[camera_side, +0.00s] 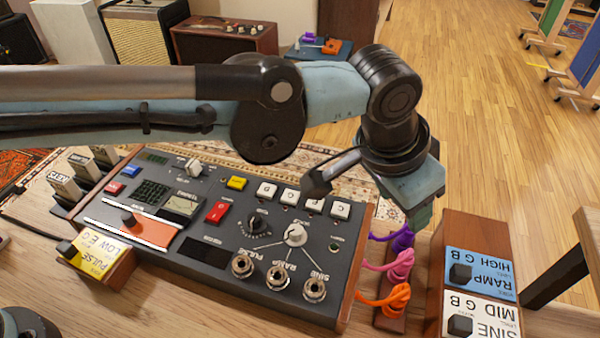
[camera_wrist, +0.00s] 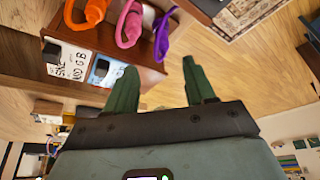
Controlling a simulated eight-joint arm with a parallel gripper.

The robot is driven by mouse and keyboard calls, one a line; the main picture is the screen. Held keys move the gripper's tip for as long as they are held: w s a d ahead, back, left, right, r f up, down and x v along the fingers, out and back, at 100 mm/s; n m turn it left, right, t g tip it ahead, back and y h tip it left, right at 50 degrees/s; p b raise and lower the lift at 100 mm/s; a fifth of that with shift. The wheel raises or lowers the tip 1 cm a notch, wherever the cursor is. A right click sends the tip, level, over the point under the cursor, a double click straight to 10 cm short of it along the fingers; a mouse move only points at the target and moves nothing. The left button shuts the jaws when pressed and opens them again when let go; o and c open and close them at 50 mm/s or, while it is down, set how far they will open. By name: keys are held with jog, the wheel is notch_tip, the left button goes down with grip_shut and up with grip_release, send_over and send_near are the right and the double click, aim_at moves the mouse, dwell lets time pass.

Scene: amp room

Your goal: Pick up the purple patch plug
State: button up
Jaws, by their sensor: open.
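The purple patch plug (camera_side: 402,240) stands at the far end of a row on a narrow brown rack, with its purple cable looping left. In the wrist view the purple plug (camera_wrist: 162,36) appears beyond the fingertips, roughly in line with the gap between them. My gripper (camera_side: 419,218) points down just above and behind the purple plug in the side view, where the arm partly hides its fingers. In the wrist view my gripper (camera_wrist: 159,64) has its two green fingers spread with nothing between them.
A pink plug (camera_side: 400,265) and an orange plug (camera_side: 396,297) share the rack, close by. The dark synth panel (camera_side: 210,250) lies left of the rack. A wooden box with blue and white labels (camera_side: 480,268) stands close on the right. Open floor lies behind.

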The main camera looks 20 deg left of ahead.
aim_at(407, 229)
jog(key=x, duration=1.1)
jog(key=shift+w+a, duration=0.1)
jog(key=shift+w, duration=0.05)
grip_shut()
notch_tip(407, 229, up, 10)
jog(key=shift+r, duration=0.1)
dwell(0.5)
jog(key=shift+a, duration=0.1)
